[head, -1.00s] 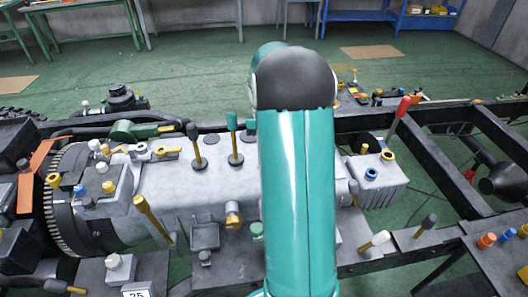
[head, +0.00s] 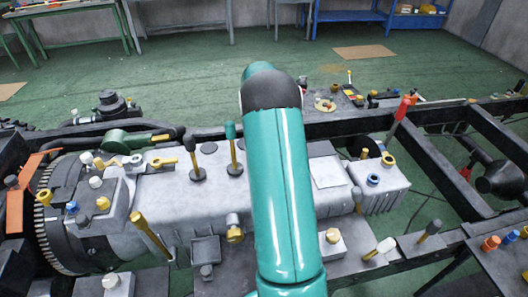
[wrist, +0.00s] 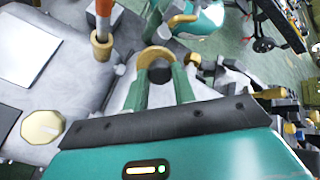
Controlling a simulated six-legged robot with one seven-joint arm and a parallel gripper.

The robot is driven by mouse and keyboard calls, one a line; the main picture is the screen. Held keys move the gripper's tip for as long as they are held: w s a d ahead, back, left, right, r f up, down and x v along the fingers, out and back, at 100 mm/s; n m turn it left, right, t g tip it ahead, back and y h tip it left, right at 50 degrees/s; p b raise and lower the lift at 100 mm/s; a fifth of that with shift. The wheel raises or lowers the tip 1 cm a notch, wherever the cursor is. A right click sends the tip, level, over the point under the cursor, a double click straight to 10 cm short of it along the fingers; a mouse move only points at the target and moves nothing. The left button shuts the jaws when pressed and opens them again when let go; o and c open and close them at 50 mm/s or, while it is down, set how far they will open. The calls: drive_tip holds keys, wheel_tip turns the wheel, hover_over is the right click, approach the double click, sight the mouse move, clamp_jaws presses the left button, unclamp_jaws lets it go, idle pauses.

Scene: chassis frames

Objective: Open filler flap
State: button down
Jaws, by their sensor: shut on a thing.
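In the wrist view, the two green fingers of my gripper (wrist: 159,80) close around a curved yellow piece (wrist: 158,55). A dark round part (wrist: 157,74) shows between the fingers. I cannot tell for sure whether the yellow piece belongs to the filler flap, and no flap can be named with certainty. In the head view, my teal arm stretches forward over the chassis and hides my gripper.
A lever with an orange-red grip (wrist: 104,12) and a pale yellow cap (wrist: 42,126) are left of the fingers. In the head view, levers stand on the grey gearbox (head: 170,205), beside a pale plate (head: 327,172) and a red-handled lever (head: 403,108).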

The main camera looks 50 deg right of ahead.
idle(0.3)
drive_tip(key=c, duration=1.1)
unclamp_jaws()
drive_tip(key=shift+c, duration=0.2)
drive_tip(key=shift+s, duration=0.1)
